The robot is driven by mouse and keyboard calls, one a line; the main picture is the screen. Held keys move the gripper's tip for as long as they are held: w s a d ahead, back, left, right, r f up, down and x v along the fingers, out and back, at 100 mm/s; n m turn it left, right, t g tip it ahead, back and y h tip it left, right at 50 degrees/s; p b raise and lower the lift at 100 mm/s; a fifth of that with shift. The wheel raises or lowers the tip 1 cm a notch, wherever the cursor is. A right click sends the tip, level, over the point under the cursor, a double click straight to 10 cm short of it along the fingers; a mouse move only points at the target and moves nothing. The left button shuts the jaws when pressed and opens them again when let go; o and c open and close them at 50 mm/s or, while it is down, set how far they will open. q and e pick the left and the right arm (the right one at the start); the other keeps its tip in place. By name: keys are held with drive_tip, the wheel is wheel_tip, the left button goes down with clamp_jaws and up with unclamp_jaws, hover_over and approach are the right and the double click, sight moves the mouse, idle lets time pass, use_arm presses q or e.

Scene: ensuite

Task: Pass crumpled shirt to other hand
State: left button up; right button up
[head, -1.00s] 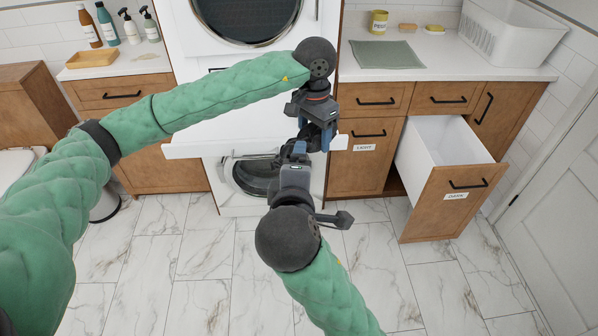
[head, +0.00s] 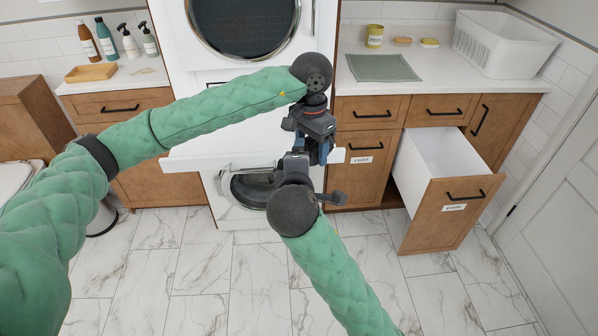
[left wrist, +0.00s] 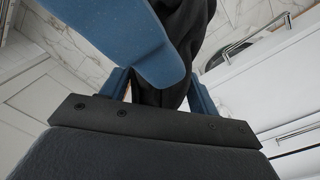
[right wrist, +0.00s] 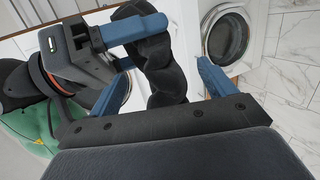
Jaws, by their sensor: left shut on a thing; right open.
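A crumpled black shirt hangs from my left gripper (head: 320,150), which is shut on it. In the left wrist view the shirt (left wrist: 186,25) runs down between the left fingers. My right gripper (head: 297,158) is open and has come up against the left one from the near side. In the right wrist view the shirt (right wrist: 163,72) lies between the spread right fingers, and the left gripper's blue finger (right wrist: 140,28) crosses its top. A blue right finger (left wrist: 130,38) covers part of the shirt in the left wrist view. In the head view the grippers hide most of the shirt.
Ahead stand a stacked washer and dryer (head: 250,25) with a white shelf (head: 200,160) between. At right, a drawer marked DARK (head: 450,215) is pulled open with a white bin (head: 432,160); one marked LIGHT (head: 361,170) is closed. A white basket (head: 500,45) stands on the counter.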

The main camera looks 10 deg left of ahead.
drive_tip(key=shift+w+f, duration=0.2)
drive_tip(key=shift+w, duration=0.35)
drive_tip(key=c, duration=0.8)
use_arm(q)
drive_tip(key=o, duration=0.8)
drive_tip(key=shift+r, duration=0.1)
drive_tip(key=shift+c, duration=0.2)
drive_tip(key=o, duration=0.4)
use_arm(e)
drive_tip(key=c, duration=0.3)
